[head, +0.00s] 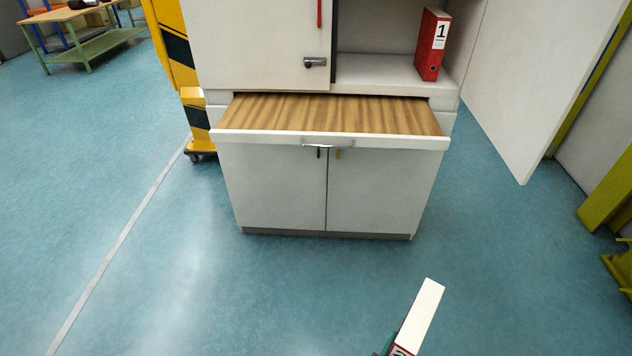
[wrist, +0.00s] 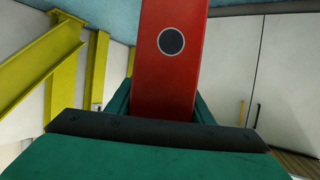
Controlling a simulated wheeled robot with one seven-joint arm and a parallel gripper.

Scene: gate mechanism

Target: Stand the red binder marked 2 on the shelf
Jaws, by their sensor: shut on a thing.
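A red binder (wrist: 171,75) with a dark round finger hole is held in my gripper (wrist: 160,105), which is shut on it in the wrist view. In the head view this binder (head: 419,318) shows at the bottom edge, tilted, with its white side up, well in front of the cabinet; its number cannot be read. The gripper is almost wholly out of the head view. The shelf (head: 375,72) is the white open compartment at the upper right of the cabinet. A red binder marked 1 (head: 432,45) stands upright at its right end.
A wood-bottomed drawer (head: 330,113) is pulled out below the shelf. The right cabinet door (head: 530,80) stands wide open; the left door (head: 260,45) is shut. Yellow beams (head: 608,185) stand at the far right. The blue floor before the cabinet is clear.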

